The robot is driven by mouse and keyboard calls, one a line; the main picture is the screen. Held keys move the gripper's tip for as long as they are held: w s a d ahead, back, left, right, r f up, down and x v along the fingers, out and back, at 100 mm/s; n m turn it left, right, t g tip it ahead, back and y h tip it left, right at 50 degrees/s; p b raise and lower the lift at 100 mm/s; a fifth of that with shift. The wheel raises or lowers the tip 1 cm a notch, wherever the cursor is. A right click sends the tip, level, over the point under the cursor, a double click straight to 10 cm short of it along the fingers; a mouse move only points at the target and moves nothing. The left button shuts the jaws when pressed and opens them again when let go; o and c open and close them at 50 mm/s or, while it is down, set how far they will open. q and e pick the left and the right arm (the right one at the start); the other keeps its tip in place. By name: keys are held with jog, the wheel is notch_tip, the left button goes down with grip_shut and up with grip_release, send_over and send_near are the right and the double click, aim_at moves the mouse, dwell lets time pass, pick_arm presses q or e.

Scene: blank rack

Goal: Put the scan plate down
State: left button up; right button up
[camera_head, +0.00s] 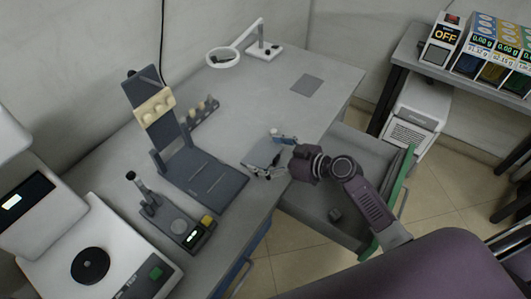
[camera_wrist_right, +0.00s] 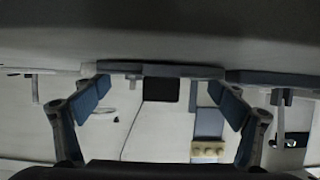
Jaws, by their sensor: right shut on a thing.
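The scan plate (camera_head: 262,153) appears as a small flat grey-blue plate at the fingers of my right gripper (camera_head: 272,157), over the right front part of the desk. My right gripper is shut on it. In the right wrist view the fingers of my right gripper (camera_wrist_right: 160,95) stand apart, with a thin blue-grey edge, likely the plate's (camera_wrist_right: 160,70), spanning between their tips. Whether the plate touches the desk I cannot tell. My left gripper is not in view.
A dark grey square (camera_head: 307,85) lies flat on the desk (camera_head: 262,98). A dark stand (camera_head: 200,178) with a cream bar is left of the plate. A magnifier lamp (camera_head: 223,57) stands at the back. An open drawer (camera_head: 325,190) lies below my right arm.

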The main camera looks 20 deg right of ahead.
jog(key=shift+f, duration=0.1)
jog(key=o, duration=1.1)
